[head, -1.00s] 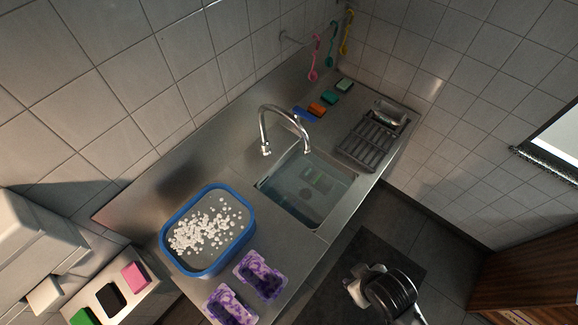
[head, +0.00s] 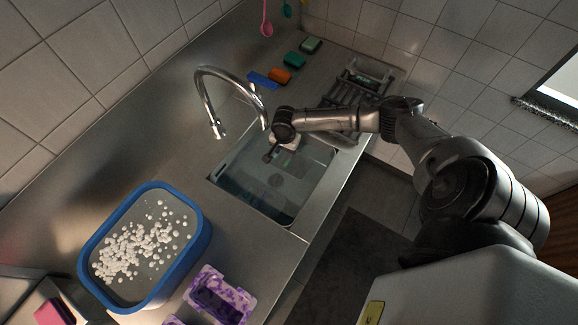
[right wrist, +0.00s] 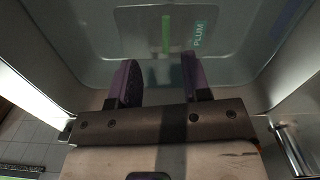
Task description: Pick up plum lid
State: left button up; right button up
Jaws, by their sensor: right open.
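A teal label reading PLUM (right wrist: 199,34) shows beyond my fingers in the right wrist view, with a green strip (right wrist: 166,35) beside it. They lie low in the sink (head: 245,194); I cannot make out the outline of the lid that may carry them. My right gripper (head: 269,156) hangs over the far part of the sink in the head view. In the right wrist view its two purple fingers (right wrist: 160,78) are apart with nothing between them. The arm and gripper partly cover the green marks in the sink. My left gripper is not in view.
A curved faucet (head: 203,98) stands at the sink's wall side. A dark drying rack (head: 347,98) is beyond the sink. A blue tub (head: 196,246) with white bits and a purple speckled container (head: 218,294) stand nearer. Several sponges (head: 279,75) lie behind the faucet.

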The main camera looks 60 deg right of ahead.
jog(key=d+f+m, duration=0.1)
jog(key=d+m, duration=0.1)
jog(key=d, duration=0.1)
jog(key=b, duration=0.2)
send_over(288, 161)
notch_tip(288, 161, down, 6)
jog(key=shift+f, duration=1.15)
jog(key=shift+a+f+b, duration=0.1)
jog(key=shift+f+b, duration=0.75)
jog(key=shift+f, duration=1.35)
grip_shut()
